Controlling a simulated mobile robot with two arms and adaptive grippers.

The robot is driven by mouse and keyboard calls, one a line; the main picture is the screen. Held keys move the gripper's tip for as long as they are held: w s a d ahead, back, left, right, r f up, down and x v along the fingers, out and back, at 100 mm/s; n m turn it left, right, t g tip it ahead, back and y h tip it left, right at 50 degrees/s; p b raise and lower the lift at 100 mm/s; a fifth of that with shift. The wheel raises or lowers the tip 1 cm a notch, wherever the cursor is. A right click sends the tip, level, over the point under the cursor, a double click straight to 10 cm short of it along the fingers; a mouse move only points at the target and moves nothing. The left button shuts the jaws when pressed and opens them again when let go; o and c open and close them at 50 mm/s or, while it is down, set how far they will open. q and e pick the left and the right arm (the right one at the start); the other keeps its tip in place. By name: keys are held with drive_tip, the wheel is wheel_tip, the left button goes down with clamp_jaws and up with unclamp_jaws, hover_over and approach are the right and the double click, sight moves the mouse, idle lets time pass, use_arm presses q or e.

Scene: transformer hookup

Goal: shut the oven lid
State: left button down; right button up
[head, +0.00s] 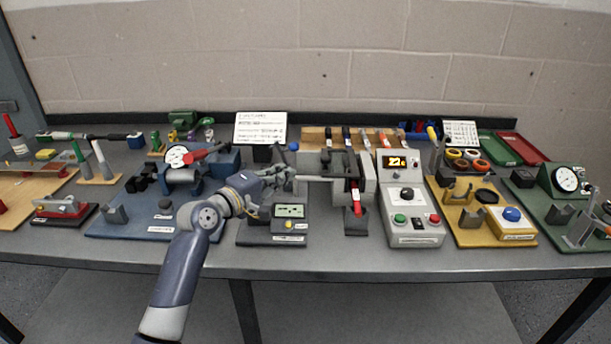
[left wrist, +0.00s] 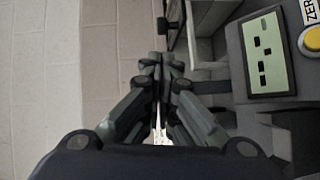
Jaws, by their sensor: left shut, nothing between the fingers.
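The oven looks to be the light grey box (head: 367,172) right of the middle of the bench in the head view. I cannot make out clearly which part is its lid or how far open it stands. A dark upright part with a red-tipped handle (head: 357,196) is at its front. My left gripper (head: 287,173) is just left of this box, its fingers pointing right. In the left wrist view the left fingers (left wrist: 161,64) are together with nothing between them. My right gripper is out of view.
A grey device with a pale display (head: 290,211) and yellow button sits below my left gripper. A control box with a lit readout (head: 395,162) stands right of the oven. A white sign (head: 260,128) stands behind. The bench is crowded; its front strip is clear.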

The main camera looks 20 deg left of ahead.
sight(327, 158)
use_arm(q)
drive_tip(key=shift+w+d+r, duration=0.1)
drive_tip(key=shift+w, duration=0.15)
drive_tip(key=p+x, duration=0.1)
drive_tip(key=x, duration=0.6)
drive_tip(key=shift+w+d, duration=0.2)
drive_tip(key=shift+w, duration=0.1)
drive_tip(key=shift+x, duration=0.9)
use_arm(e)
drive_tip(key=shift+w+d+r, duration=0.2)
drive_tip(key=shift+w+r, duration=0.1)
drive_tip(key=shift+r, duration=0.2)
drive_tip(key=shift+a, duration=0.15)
use_arm(q)
drive_tip(key=d+p, duration=0.1)
drive_tip(key=d, duration=0.1)
drive_tip(key=w+d, duration=0.1)
drive_tip(key=d, duration=0.1)
drive_tip(key=shift+w+d+r+p, duration=0.1)
drive_tip(key=shift+w+d+p, duration=0.05)
drive_tip(key=shift+d+p, duration=0.15)
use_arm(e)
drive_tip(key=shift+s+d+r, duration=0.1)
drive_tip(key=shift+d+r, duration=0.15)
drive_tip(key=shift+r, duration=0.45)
